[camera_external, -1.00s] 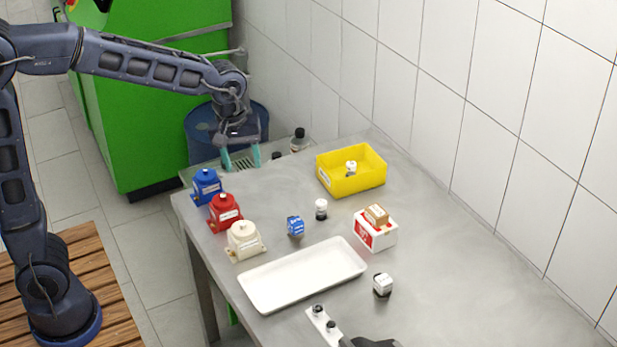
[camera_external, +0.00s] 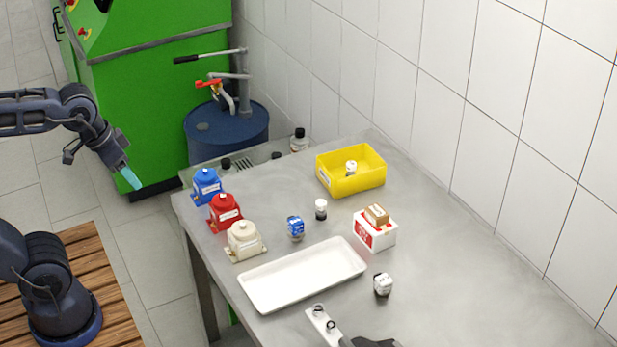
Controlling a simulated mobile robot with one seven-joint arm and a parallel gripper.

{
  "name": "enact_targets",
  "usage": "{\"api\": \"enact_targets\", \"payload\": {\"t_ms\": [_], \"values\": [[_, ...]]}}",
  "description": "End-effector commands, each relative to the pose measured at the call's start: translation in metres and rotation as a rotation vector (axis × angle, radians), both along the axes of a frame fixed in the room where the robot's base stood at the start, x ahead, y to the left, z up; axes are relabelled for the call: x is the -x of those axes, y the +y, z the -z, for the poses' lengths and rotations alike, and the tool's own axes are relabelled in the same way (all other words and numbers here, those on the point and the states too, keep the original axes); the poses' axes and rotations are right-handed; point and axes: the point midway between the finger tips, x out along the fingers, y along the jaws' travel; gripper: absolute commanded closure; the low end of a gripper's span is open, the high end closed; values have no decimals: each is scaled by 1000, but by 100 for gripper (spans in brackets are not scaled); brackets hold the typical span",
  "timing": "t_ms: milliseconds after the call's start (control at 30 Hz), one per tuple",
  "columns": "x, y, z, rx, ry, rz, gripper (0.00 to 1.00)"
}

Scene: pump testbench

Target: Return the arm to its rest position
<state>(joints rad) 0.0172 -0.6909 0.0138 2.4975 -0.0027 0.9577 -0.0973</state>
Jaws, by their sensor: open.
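My gripper (camera_external: 128,178) is at the left of the view, over the floor in front of the green machine and left of the table. Its teal fingertips point down and to the right. It is open, and nothing shows between the fingers. It is clear of the table and of everything on it. My arm reaches in from the left edge, above my base on the wooden slats.
The grey table (camera_external: 450,260) holds blue (camera_external: 206,185), red (camera_external: 224,210) and cream (camera_external: 243,240) pumps, a white tray (camera_external: 255,300), a yellow bin (camera_external: 350,186) and small boxes. A blue drum (camera_external: 227,140) and the green machine (camera_external: 150,90) stand behind. Floor between gripper and table is free.

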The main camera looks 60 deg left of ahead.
Motion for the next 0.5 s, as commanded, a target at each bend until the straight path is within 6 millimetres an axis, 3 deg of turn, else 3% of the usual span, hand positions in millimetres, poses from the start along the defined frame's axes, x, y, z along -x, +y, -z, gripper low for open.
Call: {"api": "enact_targets", "payload": {"t_ms": [200, 500], "values": [[21, 1, 7, -44, -23, 77, 48], [22, 1, 7, -48, -24, 85, 48]]}}
